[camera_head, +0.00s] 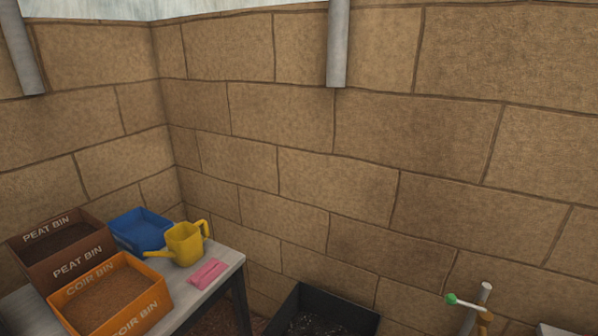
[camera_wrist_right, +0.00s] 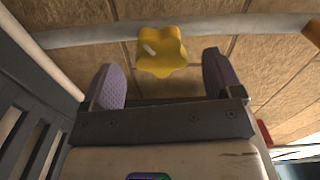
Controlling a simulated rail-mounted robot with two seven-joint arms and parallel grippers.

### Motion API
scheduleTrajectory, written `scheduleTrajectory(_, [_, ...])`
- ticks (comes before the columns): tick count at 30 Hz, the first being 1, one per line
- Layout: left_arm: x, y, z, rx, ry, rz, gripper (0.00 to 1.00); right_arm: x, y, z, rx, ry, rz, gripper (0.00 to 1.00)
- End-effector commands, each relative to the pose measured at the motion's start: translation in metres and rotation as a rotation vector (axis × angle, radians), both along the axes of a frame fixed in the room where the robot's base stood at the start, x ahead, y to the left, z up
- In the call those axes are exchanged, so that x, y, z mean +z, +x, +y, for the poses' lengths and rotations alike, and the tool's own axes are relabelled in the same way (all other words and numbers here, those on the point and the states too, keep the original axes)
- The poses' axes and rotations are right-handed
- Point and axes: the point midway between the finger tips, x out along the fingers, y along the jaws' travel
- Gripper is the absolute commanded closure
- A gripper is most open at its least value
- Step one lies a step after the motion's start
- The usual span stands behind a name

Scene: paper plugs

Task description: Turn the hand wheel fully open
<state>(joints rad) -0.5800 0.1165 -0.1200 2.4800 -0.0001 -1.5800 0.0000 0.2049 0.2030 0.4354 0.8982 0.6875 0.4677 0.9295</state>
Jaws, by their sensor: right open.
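The hand wheel (camera_wrist_right: 162,52) shows in the right wrist view as a yellow, lobed knob in front of a horizontal grey pipe. My right gripper (camera_wrist_right: 162,78) is open and empty. Its two fingers stand to the left and right of the wheel in the picture, with visible gaps. Whether the wheel lies between the fingertips or just beyond them I cannot tell. The wheel does not show clearly in the head view. My left gripper is in neither view.
A table (camera_head: 226,272) at lower left holds a peat bin (camera_head: 78,262), a coir bin (camera_head: 135,318), a blue tray (camera_head: 140,230), a yellow watering can (camera_head: 185,246) and a pink item (camera_head: 207,273). A black container (camera_head: 325,312) sits lower. A post with a green-tipped lever (camera_head: 450,299) stands right.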

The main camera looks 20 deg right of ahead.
Motion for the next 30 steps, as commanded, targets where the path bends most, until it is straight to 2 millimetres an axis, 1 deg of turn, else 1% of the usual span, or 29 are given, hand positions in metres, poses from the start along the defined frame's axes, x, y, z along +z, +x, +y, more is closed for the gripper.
scheduleTrajectory(1, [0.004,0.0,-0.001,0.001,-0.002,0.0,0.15,0.002,-0.003,0.003,0.0,0.0,0.0,0.15])
scheduleTrajectory(7, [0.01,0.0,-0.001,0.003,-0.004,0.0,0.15,0.001,-0.011,0.01,0.0,0.0,0.0,0.15])
scheduleTrajectory(16, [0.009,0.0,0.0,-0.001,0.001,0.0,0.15,0.0,-0.011,0.011,0.0,0.001,-0.002,0.15])
scheduleTrajectory(19, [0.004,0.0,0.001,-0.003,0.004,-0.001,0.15,-0.002,-0.011,0.011,0.0,0.042,-0.043,0.15])
scheduleTrajectory(23, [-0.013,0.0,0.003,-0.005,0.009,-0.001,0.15,-0.006,-0.011,0.011,0.001,0.215,-0.21,0.15])
scheduleTrajectory(26, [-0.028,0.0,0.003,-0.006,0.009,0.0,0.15,-0.007,-0.011,0.011,0.001,0.389,-0.375,0.15])
scheduleTrajectory(30, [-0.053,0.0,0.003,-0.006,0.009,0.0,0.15,-0.009,-0.011,0.011,0.001,0.653,-0.627,0.15])
